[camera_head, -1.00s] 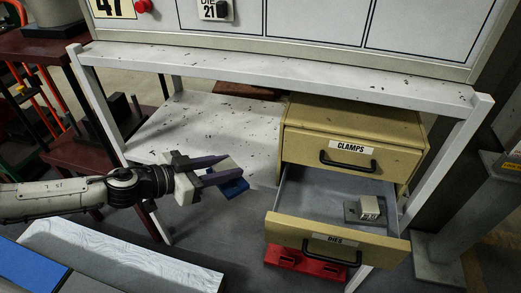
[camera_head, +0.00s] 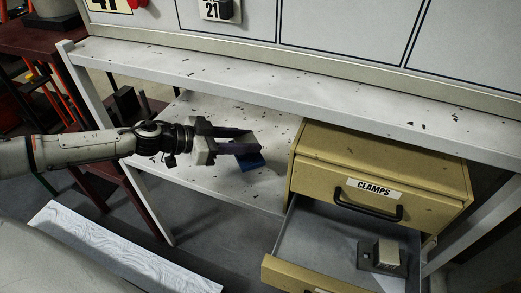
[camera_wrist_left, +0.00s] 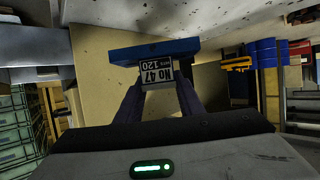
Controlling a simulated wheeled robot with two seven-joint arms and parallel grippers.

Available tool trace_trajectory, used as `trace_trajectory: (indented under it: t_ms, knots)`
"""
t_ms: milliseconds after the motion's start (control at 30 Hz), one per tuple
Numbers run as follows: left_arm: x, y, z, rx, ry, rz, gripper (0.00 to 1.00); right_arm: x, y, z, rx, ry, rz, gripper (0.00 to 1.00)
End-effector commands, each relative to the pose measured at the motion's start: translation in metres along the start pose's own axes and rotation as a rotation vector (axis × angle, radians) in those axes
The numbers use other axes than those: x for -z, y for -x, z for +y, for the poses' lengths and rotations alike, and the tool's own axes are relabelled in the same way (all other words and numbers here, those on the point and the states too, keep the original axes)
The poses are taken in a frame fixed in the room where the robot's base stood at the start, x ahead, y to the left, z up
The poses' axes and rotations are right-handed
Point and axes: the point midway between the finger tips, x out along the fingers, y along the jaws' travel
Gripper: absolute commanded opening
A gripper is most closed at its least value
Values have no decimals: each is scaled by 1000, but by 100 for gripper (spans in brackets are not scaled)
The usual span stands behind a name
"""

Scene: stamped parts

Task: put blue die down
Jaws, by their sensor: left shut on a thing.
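The blue die has a blue base plate and a pale block marked "No 47". It shows at my left gripper's fingertips in the head view (camera_head: 250,163) and in the wrist view (camera_wrist_left: 125,54). My left gripper (camera_head: 250,145) is shut on the pale block, one finger on each side in the wrist view (camera_wrist_left: 157,88). The die is over the white lower shelf (camera_head: 195,115), left of the yellow cabinet. I cannot tell whether its base touches the shelf. My right gripper is not in view.
The cabinet's "CLAMPS" drawer (camera_head: 345,196) is shut. The drawer below it (camera_head: 300,240) is open and holds a grey die (camera_head: 386,254). A bench top (camera_head: 270,82) runs above the lower shelf. A dark red stand (camera_head: 95,150) is at the left.

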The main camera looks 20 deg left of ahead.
Motion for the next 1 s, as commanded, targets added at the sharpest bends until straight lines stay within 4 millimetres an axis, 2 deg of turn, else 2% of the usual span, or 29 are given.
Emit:
trace_trajectory:
  t_ms: [33,200,467,700,1000]
  knots:
    - [-10,-6,1,-1,3,6,0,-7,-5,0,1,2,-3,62]
    - [-32,-15,0,0,2,8,0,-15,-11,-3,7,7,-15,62]
    - [-45,-21,0,0,0,9,0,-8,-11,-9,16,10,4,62]
    - [-72,-32,0,0,2,8,0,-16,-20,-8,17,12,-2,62]
    - [-73,-33,-1,1,-1,9,0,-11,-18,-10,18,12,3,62]
